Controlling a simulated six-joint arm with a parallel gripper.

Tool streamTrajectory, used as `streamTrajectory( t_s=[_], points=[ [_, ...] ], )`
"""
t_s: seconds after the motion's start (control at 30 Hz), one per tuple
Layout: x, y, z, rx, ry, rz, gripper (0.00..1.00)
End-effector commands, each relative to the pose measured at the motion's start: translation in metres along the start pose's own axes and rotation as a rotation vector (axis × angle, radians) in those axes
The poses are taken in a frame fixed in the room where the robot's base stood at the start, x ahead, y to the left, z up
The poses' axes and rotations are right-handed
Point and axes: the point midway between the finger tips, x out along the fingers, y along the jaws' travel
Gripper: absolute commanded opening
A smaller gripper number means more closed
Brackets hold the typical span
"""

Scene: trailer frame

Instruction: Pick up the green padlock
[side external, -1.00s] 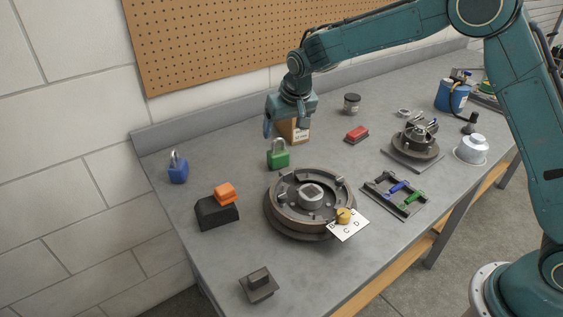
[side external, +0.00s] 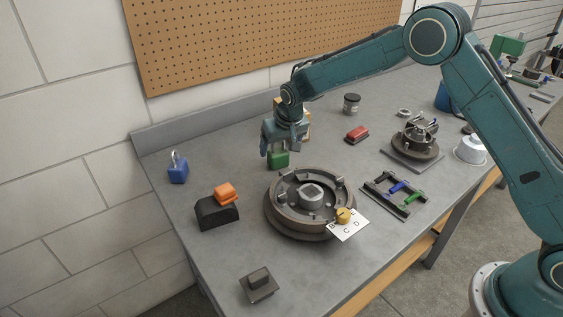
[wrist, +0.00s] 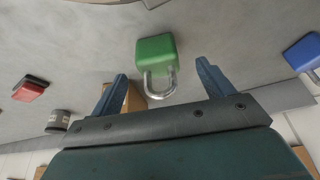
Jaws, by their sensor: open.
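The green padlock (side external: 279,160) stands on the grey bench just behind the round brake drum; my gripper hides its shackle in the side view. In the wrist view the green padlock (wrist: 156,55) shows its whole body and its silver shackle, which points toward my gripper. My gripper (side external: 281,150) is open and empty, directly above and around the padlock's top in the side view. In the wrist view the two fingers of my gripper (wrist: 162,80) are spread wide, one on each side of the shackle, and I see no contact.
The brake drum (side external: 283,220) lies close in front of the padlock. A cardboard box (side external: 304,130) stands close behind my gripper. A blue padlock (side external: 178,171) and a black block (side external: 217,213) with an orange piece (side external: 225,191) stand left. A red brush-like block (side external: 357,133) lies right.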

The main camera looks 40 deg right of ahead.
Motion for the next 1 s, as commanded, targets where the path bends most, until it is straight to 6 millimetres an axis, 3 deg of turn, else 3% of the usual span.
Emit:
streamTrajectory(
  t_s=[0.27,0.7,1.0],
  points=[
    [0.005,0.001,0.0,0.0,0.0,0.0,0.8],
    [0.047,0.004,0.0,0.001,0.0,0.0,0.8],
    [0.052,0.003,0.0,0.001,0.0,0.0,0.8]
  ],
)
